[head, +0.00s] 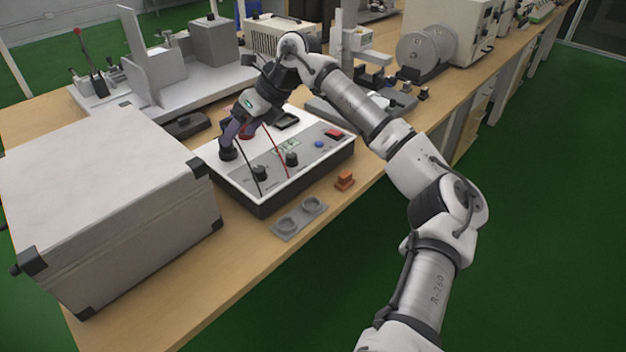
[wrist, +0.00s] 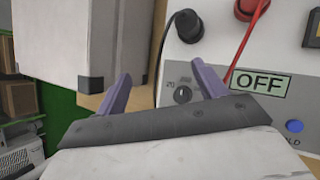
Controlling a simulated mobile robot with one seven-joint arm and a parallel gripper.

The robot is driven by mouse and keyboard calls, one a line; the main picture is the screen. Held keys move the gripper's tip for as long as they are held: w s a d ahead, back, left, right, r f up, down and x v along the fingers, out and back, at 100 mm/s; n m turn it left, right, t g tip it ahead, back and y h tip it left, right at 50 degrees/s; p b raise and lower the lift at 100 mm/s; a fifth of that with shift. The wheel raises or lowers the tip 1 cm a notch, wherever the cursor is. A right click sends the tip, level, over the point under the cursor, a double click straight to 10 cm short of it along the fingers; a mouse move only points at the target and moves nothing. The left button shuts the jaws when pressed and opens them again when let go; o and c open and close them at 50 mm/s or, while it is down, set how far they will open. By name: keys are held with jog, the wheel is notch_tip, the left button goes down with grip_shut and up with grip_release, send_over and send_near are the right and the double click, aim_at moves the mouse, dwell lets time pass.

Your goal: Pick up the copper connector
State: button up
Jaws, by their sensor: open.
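A small orange-brown block, which looks like the copper connector (head: 345,180), sits on the wooden bench in the head view, just off the front right corner of the white control box. I do not see it in the wrist view. My gripper (head: 236,130) is above the left part of the control box, well to the left of the block and farther back. In the wrist view my gripper (wrist: 162,88) shows two purple fingers spread apart with nothing between them.
The control box (head: 325,157) has knobs, cables and an "OFF" label (wrist: 258,83). A large pale case (head: 100,165) stands to its left. A grey two-ring holder (head: 299,216) lies in front. Bare bench (head: 245,262) runs along the front edge. Other equipment fills the back.

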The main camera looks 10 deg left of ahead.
jog(key=w+d+h, duration=0.1)
jog(key=d, duration=0.2)
jog(key=w+d+f+m+h, duration=0.1)
jog(key=d, duration=0.2)
jog(key=w+d+t+h, duration=0.1)
jog(key=d, duration=0.2)
jog(key=shift+w+f, duration=0.2)
jog(key=shift+w, duration=0.05)
jog(key=w+d+m+h, duration=0.2)
jog(key=d+h, duration=0.2)
jog(key=d, duration=0.9)
send_over(347, 175)
jog(key=shift+m, duration=0.3)
notch_tip(347, 175, down, 7)
jog(key=shift+f+p, duration=0.2)
jog(key=shift+p, duration=0.1)
jog(key=shift+f+p, duration=0.6)
jog(key=shift+f, duration=2.4)
jog(key=shift+c, duration=0.4)
jog(key=c, duration=1)
